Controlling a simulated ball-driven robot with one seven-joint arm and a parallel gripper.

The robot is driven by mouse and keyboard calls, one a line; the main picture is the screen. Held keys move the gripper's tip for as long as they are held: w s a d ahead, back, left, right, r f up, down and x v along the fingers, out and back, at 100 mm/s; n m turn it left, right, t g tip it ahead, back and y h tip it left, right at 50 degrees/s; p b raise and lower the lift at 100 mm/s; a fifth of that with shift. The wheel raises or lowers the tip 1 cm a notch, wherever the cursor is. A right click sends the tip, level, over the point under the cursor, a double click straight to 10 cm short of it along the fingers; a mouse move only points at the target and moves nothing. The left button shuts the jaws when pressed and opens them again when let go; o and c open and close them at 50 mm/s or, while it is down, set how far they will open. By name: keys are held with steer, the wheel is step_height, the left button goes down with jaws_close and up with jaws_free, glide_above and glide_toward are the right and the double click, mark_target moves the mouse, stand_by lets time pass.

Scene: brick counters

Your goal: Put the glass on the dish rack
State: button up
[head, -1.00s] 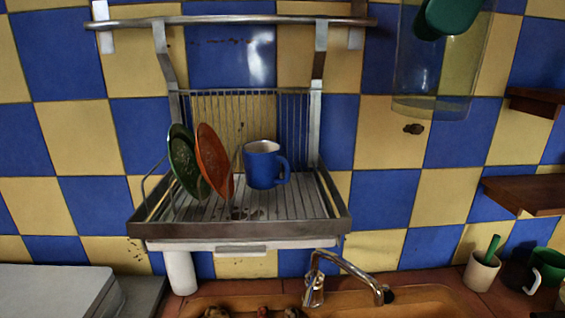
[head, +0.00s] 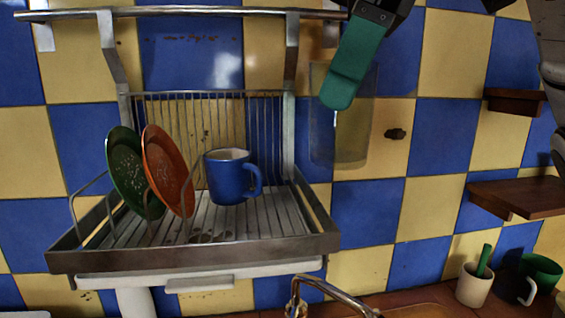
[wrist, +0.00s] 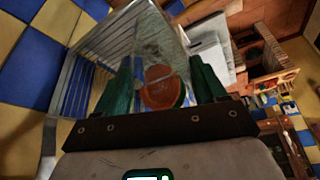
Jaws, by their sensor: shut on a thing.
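The clear glass (head: 350,138) hangs in front of the tiled wall, right of the dish rack. My gripper (head: 340,100), with green fingers, is shut on it from above; only one finger shows clearly in the head view. In the wrist view the glass (wrist: 155,40) is between both green fingers of my gripper (wrist: 160,62), and an orange plate shows through it. The dish rack (head: 200,252) is a metal tray with a wire back. The glass is apart from it. The rack's wires (wrist: 85,75) also show left in the wrist view.
The rack holds a green plate (head: 126,170) and an orange plate (head: 166,170) upright at left and a blue mug (head: 232,180) near the back. Its right-hand slats are bare. A tap (head: 320,290) stands below; wooden shelves (head: 525,196) are at right.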

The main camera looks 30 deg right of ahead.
mark_target(316, 92)
steer(key=w, duration=0.1)
steer(key=w+f, duration=0.1)
steer(key=w, duration=0.2)
steer(key=shift+a+f+p, duration=0.3)
steer(key=shift+a+f, duration=0.05)
steer(key=shift+w+a+f+p, duration=0.1)
steer(key=shift+w+f, duration=0.65)
steer(key=shift+f, duration=0.75)
steer(key=shift+w+a+f+p, duration=0.1)
steer(key=shift+w+f, duration=0.7)
steer(key=shift+f, duration=0.7)
steer(key=shift+w+a+f+p, duration=0.1)
steer(key=shift+w+f, duration=0.65)
steer(key=shift+f, duration=0.75)
steer(key=shift+f, duration=0.15)
steer(key=o, duration=1.1)
steer(key=shift+o, duration=0.2)
steer(key=v, duration=1.2)
steer(key=shift+w+a, duration=0.1)
